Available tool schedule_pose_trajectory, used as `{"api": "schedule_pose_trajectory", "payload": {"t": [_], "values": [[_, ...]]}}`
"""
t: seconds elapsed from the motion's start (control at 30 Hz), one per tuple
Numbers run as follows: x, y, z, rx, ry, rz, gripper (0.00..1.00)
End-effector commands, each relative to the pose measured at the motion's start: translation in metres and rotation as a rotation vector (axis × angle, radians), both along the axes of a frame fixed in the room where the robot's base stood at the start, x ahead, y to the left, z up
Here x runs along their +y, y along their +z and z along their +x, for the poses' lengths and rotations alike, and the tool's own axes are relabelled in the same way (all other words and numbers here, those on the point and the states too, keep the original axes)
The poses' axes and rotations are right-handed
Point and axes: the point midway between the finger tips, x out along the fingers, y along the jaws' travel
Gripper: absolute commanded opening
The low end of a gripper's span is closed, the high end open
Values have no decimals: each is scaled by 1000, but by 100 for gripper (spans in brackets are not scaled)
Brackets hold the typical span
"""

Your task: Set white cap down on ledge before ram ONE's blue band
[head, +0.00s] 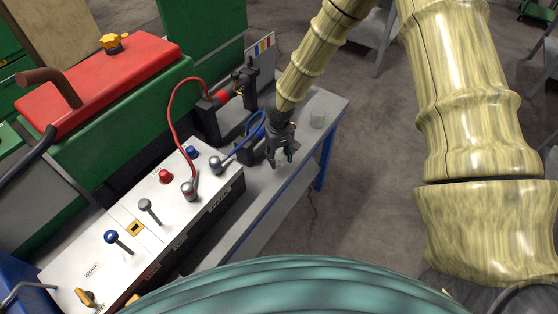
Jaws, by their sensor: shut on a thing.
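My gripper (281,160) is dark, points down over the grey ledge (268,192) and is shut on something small. I take this to be the white cap, but I cannot make it out between the fingers. A dark ram with a red band (222,97) stands behind and left of my gripper. Another dark ram body (244,148) is close on the left, beside a blue hose (256,128). I cannot clearly make out a blue band or the mark ONE.
A white control panel (150,225) with knobs and levers stands left of the ledge. A red hose (176,100) arches behind the panel.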

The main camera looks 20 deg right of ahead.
Motion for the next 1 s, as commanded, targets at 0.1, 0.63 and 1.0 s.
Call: {"api": "schedule_pose_trajectory", "payload": {"t": [0.1, 0.63, 1.0], "values": [[0, -6, 0, 2, 1, -1, 6], [0, -35, 0, 0, -1, 0, 6], [0, -38, 0, 1, 1, 0, 58]]}}
